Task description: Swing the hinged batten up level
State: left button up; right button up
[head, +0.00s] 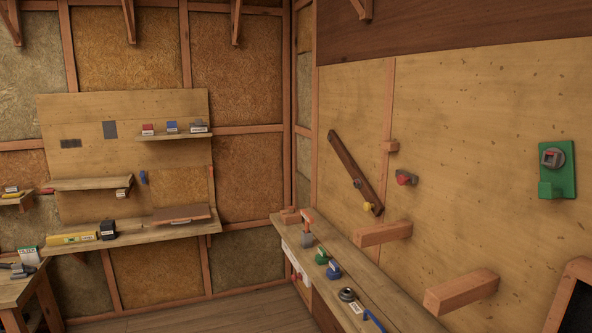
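The dark brown batten (346,159) hangs on the plywood wall at the right in the head view. It is tilted, with its upper end to the left and its lower end to the right. A small grey and yellow fitting (357,183) sits on its lower half. A yellow knob (369,207) shows at its lower end. I cannot tell which fitting is the hinge. A red knob on a dark mount (405,178) is on the wall to the right of the batten, apart from it. Neither of my grippers is in view.
A small wooden block (390,146) is fixed right of the batten. Two wooden beams (384,234) (461,292) stick out below. A narrow shelf (390,308) under the batten holds a hammer-like tool and several small items. A green holder (557,180) hangs far right.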

aim_at(372, 202)
jog(key=i+z, duration=0.1)
jog(key=z, duration=0.25)
jog(key=j+z, duration=0.1)
jog(key=z, duration=0.25)
jog(key=i+j+z, duration=0.1)
jog(key=z, duration=0.25)
jog(key=i+j+z, duration=0.15)
jog(key=j, duration=0.25)
jog(key=i+j+z, duration=0.2)
jog(key=j, duration=0.25)
jog(key=i+j+z, duration=0.15)
jog(key=j, duration=0.3)
jog(key=j+z, duration=0.2)
jog(key=j, duration=0.3)
